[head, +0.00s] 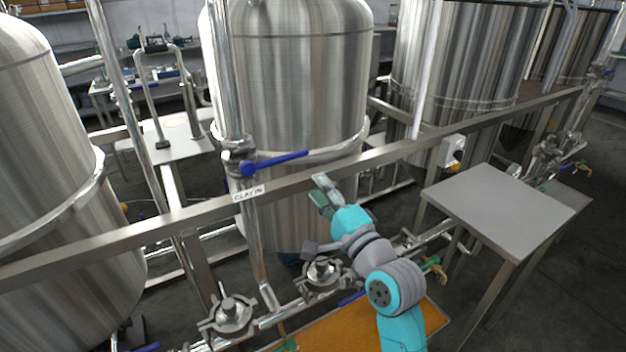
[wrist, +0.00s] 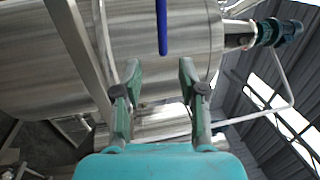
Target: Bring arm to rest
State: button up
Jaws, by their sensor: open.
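My arm, turquoise and grey, reaches up from the bottom of the head view. My gripper (head: 322,195) is in front of the middle steel tank (head: 300,90), close to the horizontal steel rail (head: 385,153). In the wrist view my gripper (wrist: 158,85) has its two green-grey fingers apart with nothing between them. The blue valve handle (head: 275,163) is on the pipe beside the label "CLAYIN", up and left of my gripper. The handle also shows in the wrist view (wrist: 162,28), beyond the fingertips. It is apart from the fingers.
A grey table (head: 500,208) stands to the right. Steel pipe fittings (head: 232,314) and an orange-brown surface (head: 335,332) are low around my arm. Another tank (head: 50,170) stands at left, and more tanks (head: 460,60) at back right. A white box (head: 452,150) is on the rail.

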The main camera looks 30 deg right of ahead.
jog(key=shift+s, duration=0.2)
dwell(0.4)
jog(key=s+a+f+n+g+h, duration=0.1)
jog(key=s+a+f+n, duration=0.2)
jog(key=s+f, duration=0.65)
jog(key=s+a+f+n+g+h, duration=0.1)
jog(key=s+a+f+n+g, duration=0.2)
jog(key=s+f, duration=0.65)
jog(key=s+a+f+n, duration=0.2)
jog(key=s+n, duration=0.4)
jog(key=s, duration=0.5)
jog(key=s+a+f+n+g+y, duration=0.1)
jog(key=s+f+n, duration=0.3)
jog(key=s, duration=0.8)
jog(key=shift+a+n+y, duration=0.3)
jog(key=shift+a+n, duration=0.2)
jog(key=shift+n, duration=0.5)
